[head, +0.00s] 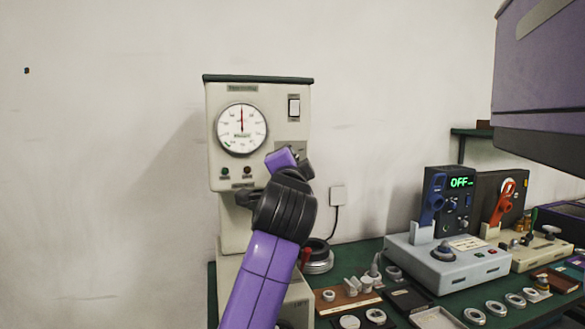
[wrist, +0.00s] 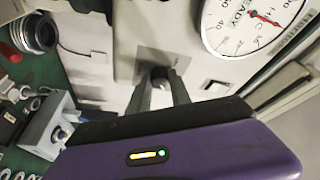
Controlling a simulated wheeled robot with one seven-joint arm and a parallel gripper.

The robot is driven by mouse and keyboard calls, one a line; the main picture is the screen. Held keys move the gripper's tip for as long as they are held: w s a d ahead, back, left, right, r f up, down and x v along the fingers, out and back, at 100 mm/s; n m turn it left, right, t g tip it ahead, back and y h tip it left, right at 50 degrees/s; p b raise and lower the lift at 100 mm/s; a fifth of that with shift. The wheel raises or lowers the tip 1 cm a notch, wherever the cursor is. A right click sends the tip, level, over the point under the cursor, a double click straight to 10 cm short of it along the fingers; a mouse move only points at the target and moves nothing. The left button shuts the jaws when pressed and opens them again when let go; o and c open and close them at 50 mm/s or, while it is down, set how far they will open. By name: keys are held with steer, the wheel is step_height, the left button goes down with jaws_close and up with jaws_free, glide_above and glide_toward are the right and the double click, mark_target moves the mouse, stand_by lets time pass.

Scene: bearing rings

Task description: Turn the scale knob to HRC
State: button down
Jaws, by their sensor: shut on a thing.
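The beige hardness tester (head: 261,97) stands against the wall, its round dial (head: 241,129) facing me. The dial also shows in the wrist view (wrist: 250,22). My gripper (head: 300,158) is at the tester's front, right of and below the dial. In the wrist view my gripper (wrist: 160,86) has its two fingers closed on the small dark scale knob (wrist: 160,72) on the front panel. The fingers cover most of the knob, and the head view hides it behind my gripper. I cannot read the knob's markings or tell where it points.
A rocker switch (head: 294,107) sits above my gripper. Two small knobs or lamps (head: 236,171) are below the dial. On the green bench to the right are a grey instrument (head: 445,260) reading OFF, several metal rings (head: 495,308) and small parts. Bare wall lies left.

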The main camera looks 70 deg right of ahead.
steer(key=shift+m, duration=0.5)
steer(key=c, duration=1.2)
jaws_free()
steer(key=shift+b+v, duration=0.75)
steer(key=shift+v, duration=3.15)
steer(key=shift+r, duration=0.15)
